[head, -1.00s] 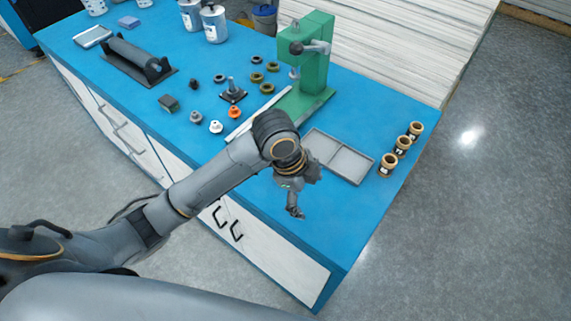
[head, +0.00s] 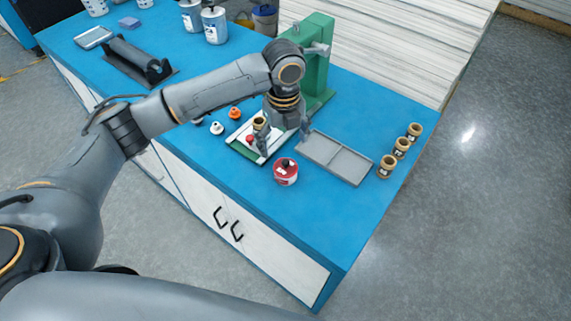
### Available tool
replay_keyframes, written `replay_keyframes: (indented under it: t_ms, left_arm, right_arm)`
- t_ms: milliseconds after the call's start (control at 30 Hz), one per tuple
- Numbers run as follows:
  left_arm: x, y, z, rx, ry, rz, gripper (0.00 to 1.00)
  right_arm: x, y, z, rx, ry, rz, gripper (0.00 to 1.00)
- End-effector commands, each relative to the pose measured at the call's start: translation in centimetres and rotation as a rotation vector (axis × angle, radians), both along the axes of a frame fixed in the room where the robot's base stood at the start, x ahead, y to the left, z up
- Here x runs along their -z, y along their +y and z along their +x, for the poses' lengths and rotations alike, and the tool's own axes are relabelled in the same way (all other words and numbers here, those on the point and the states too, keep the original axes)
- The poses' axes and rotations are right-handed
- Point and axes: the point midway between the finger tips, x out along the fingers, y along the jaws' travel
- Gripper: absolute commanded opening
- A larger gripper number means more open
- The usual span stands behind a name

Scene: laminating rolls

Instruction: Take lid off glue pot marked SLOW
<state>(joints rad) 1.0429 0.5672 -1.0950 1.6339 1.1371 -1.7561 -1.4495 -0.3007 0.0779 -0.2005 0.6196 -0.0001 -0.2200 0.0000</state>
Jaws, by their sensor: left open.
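A small red pot (head: 286,176) with a pale label and a dark knob on top stands on the blue bench. Its label is too small to read. Two white-and-blue lidded pots, a nearer one (head: 215,29) and one beside it (head: 190,16), stand at the back; I cannot tell which pot is marked SLOW. My left gripper (head: 284,143) points down, open, above and behind the red pot, apart from it. My right gripper is not in view.
A green press (head: 318,50) stands behind my left arm. A grey divided tray (head: 335,158) lies right of the red pot, with several brown ring-topped jars (head: 401,148) beyond. A white-and-green tray (head: 238,146) with small items lies left. The bench's front right is clear.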

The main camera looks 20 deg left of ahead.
Motion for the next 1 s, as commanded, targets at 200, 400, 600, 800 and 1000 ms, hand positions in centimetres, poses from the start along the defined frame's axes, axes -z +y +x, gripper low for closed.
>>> replay_keyframes:
  t_ms: [200, 400, 600, 800, 1000]
  left_arm:
    - [2.0, -0.1, 0.0, -0.001, -0.002, -0.001, 0.86]
    - [4.1, -0.2, -0.1, -0.001, 0.002, -0.001, 0.86]
    - [6.9, -0.2, -0.1, -0.001, -0.001, 0.001, 0.86]
    - [7.3, -0.2, 0.0, 0.0, -0.003, -0.001, 0.86]
    - [7.3, -0.2, 0.0, 0.0, -0.003, -0.001, 0.62]
  right_arm:
    - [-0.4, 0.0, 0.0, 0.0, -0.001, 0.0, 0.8]
    - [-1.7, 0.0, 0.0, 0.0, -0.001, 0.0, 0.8]
    - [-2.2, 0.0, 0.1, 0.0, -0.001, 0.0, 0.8]
    - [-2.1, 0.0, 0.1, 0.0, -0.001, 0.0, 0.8]
    - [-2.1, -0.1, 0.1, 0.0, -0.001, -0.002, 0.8]
